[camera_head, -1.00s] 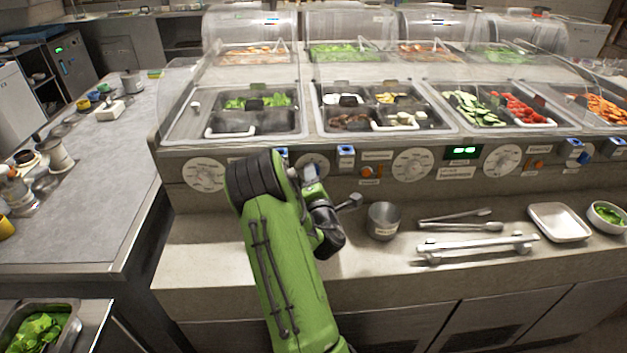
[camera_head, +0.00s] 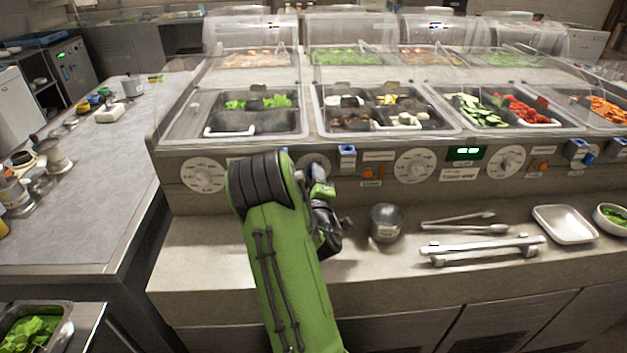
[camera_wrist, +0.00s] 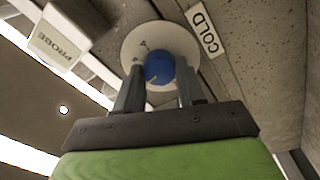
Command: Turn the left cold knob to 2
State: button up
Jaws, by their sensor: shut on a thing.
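In the wrist view a round blue knob (camera_wrist: 158,68) sits in the middle of a white dial plate (camera_wrist: 150,38), beside a label reading COLD (camera_wrist: 203,30). My gripper (camera_wrist: 159,75) has one finger on each side of the blue knob and is shut on it. The number the knob points to cannot be read. In the head view a white dial (camera_head: 316,160) shows partly behind my wrist. My arm hides my fingertips and most of that dial there.
A box labelled PROBE (camera_wrist: 55,38) juts out beside the dial. Other white dials (camera_head: 203,175) (camera_head: 415,165) line the panel. A metal cup (camera_head: 386,222), tongs (camera_head: 465,227) and a white tray (camera_head: 562,224) lie on the counter. Clear covers (camera_head: 235,100) stand above.

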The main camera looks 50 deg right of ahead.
jog(key=shift+f+m, duration=0.1)
jog(key=shift+m, duration=0.5)
jog(key=o, duration=1)
jog(key=shift+o, duration=0.2)
